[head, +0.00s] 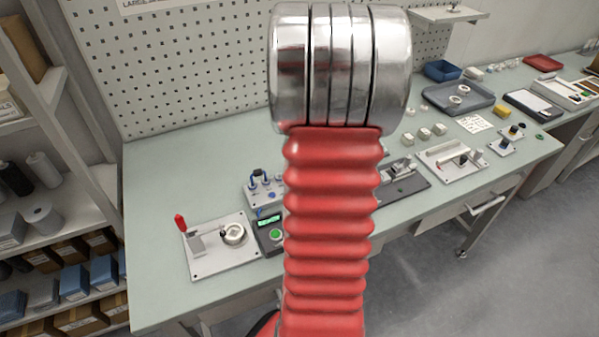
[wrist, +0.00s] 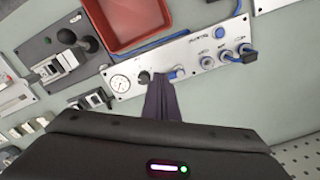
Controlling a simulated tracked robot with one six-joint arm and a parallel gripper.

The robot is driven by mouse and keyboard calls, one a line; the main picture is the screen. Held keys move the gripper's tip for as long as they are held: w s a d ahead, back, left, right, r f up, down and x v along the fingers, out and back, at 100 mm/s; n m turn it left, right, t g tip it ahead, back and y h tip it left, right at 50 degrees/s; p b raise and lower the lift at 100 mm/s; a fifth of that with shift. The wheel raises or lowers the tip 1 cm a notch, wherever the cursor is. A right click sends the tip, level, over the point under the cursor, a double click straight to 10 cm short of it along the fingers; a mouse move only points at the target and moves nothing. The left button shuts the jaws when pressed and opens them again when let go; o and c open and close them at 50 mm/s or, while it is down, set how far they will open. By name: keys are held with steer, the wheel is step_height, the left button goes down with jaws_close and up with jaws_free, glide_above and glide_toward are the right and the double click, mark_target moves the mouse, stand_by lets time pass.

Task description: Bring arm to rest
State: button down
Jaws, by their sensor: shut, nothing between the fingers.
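My gripper (wrist: 163,88) shows in the wrist view as dark fingers close together, reaching up from the dark wrist housing. It is shut and holds nothing. Its tips appear in front of a silver panel (wrist: 207,60) with a gauge, a knob and blue connectors; I cannot tell how far above it they are. In the head view my raised red arm fills the middle and the gripper is not visible. The arm hides the middle of the green workbench (head: 160,187).
A plate with a red-handled clamp (head: 194,240) stands at the bench's left front. A red tray (wrist: 128,22) lies beside the panel in the wrist view. A grey tray (head: 432,97) and small fixtures occupy the right. A perforated board (head: 190,70) rises behind; shelves (head: 50,258) stand left.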

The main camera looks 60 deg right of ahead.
stand_by(0.8)
steer(key=a, duration=0.1)
steer(key=s+a+f, duration=0.1)
steer(key=a, duration=0.1)
steer(key=shift+s+f+n, duration=0.1)
steer(key=shift+f+n, duration=0.05)
steer(key=shift+n, duration=0.15)
steer(key=a+r+n+t, duration=0.2)
steer(key=a+r+n, duration=0.1)
steer(key=a, duration=1)
steer(key=a+r+n+t, duration=0.1)
steer(key=a+r+n, duration=0.3)
steer(key=a, duration=0.9)
steer(key=w+a+r+n+t, duration=0.1)
steer(key=a+r+n+t, duration=0.1)
steer(key=a, duration=1.1)
steer(key=r+n, duration=0.1)
steer(key=n, duration=0.1)
steer(key=shift+a+r+n+t, duration=0.2)
steer(key=shift+r+n+t, duration=0.1)
